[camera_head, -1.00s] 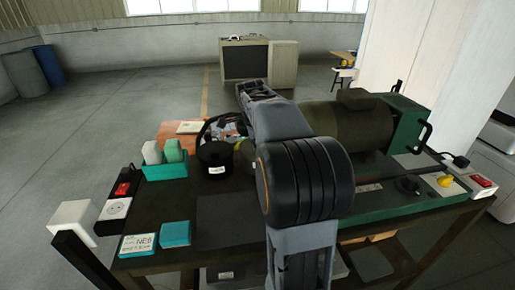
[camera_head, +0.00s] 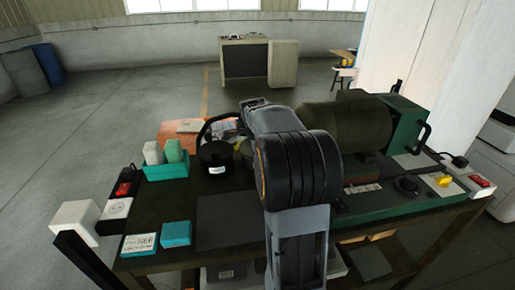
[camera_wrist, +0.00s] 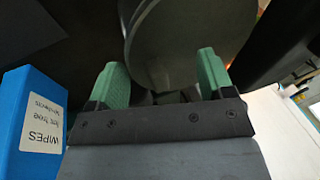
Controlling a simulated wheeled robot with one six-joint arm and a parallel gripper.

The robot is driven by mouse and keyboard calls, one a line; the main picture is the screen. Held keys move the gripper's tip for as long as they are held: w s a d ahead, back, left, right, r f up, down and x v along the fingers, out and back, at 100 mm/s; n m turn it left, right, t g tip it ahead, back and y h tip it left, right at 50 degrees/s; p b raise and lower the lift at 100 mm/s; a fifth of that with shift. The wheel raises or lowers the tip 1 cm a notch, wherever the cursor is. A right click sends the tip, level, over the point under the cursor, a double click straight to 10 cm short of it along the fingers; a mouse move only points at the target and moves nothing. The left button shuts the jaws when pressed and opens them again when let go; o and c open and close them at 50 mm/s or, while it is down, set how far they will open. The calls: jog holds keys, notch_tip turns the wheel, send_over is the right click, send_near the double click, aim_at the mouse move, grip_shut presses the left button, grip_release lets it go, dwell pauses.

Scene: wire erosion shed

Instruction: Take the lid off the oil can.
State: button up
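A round black can (camera_head: 215,160) with a white label stands on the workbench, left of my arm in the head view. A second round, olive-toned thing (camera_head: 245,148) beside it is mostly hidden by my arm. I cannot tell for sure which is the oil can. In the wrist view, a smooth grey-green disc (camera_wrist: 190,35), perhaps the lid, fills the space just past my gripper (camera_wrist: 160,60). The two green fingers stand wide apart with a gap between them. The disc overlaps this gap, and I see no clear grip. In the head view my arm hides the gripper.
A blue wipes box (camera_wrist: 32,125) is close at the left in the wrist view. On the bench (camera_head: 150,205) are a teal tray (camera_head: 165,172), a power socket (camera_head: 117,208) and a green machine (camera_head: 405,120) at the right. The dark pad (camera_head: 225,220) is bare.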

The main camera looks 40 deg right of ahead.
jog(key=shift+s, duration=0.1)
jog(key=c, duration=0.8)
